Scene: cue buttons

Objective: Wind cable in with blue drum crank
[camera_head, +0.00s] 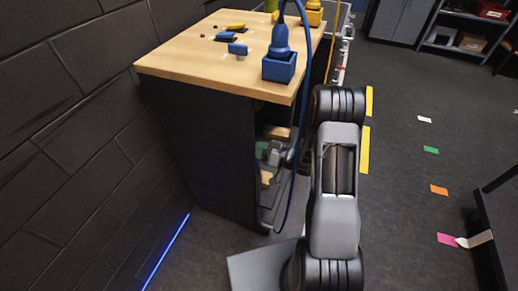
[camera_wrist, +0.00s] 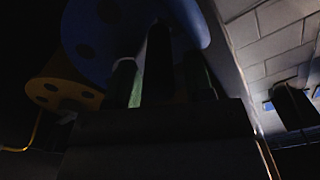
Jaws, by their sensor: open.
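The blue drum (camera_wrist: 88,35), a round disc with dark holes, fills the upper middle of the dim wrist view. My gripper (camera_wrist: 160,75) is open just in front of and below it, fingers up. A dark upright shape stands between the fingers; I cannot tell whether it is the crank handle or whether anything touches it. In the head view, a blue cable (camera_head: 304,110) loops over a blue box (camera_head: 279,68) with a blue plug-shaped piece (camera_head: 281,40) and hangs down the bench side. In that view my gripper is not visible.
A yellow drum (camera_wrist: 62,85) is left of the blue one. The bench (camera_head: 190,62) carries small blue and yellow pieces and a yellow box (camera_head: 313,17) at the back. Loose items fill its open side. Floor on the right is mostly clear, with coloured markers (camera_head: 431,150).

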